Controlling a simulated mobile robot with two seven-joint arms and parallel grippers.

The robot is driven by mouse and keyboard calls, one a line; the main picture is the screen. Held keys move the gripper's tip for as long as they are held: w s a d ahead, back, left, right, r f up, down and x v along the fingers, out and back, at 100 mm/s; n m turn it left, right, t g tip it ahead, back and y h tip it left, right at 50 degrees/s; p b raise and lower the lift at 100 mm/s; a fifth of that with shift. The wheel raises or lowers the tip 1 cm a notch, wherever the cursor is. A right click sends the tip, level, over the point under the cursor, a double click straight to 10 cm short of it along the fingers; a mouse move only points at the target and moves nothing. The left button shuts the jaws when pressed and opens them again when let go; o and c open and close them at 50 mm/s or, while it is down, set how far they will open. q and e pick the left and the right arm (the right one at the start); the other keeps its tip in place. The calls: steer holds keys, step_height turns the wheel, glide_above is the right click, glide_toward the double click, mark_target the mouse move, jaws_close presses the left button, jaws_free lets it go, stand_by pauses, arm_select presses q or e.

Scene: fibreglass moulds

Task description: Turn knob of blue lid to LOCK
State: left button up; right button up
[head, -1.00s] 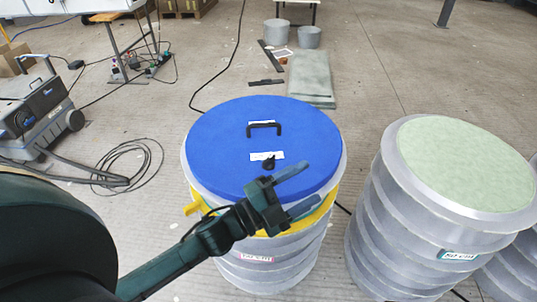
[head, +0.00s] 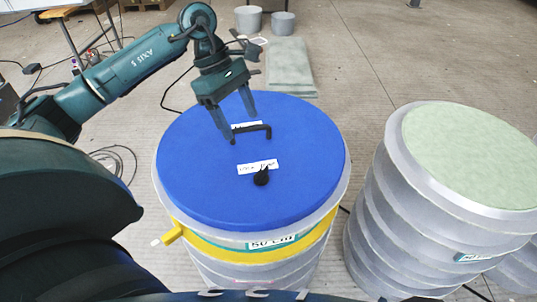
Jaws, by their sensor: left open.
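The blue lid (head: 205,185) lies on a round grey barrel (head: 240,270) with a yellow band, in the middle of the head view. A small black knob (head: 261,177) sits on the lid, just below a white label (head: 250,167) whose lettering is too small to read surely. A black bar handle (head: 255,128) is fixed farther back on the lid. My left gripper (head: 243,128) is open and empty, fingers pointing down above the back of the lid, near the handle. It looks apart from the knob. My right gripper is not in view.
A second grey ribbed barrel (head: 400,220) with a pale green top stands close on the right. Grey buckets (head: 248,20) and a flat greenish slab (head: 280,65) are at the back. Black cables lie on the floor to the left.

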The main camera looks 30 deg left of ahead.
mark_target(261, 171)
arm_select(q)
steer(key=x, duration=1.3)
steer(key=shift+s+d+r+p, duration=0.1)
steer(key=shift+s+p, duration=0.15)
steer(key=shift+p, duration=0.1)
steer(key=shift+c, duration=0.2)
steer(key=c, duration=0.9)
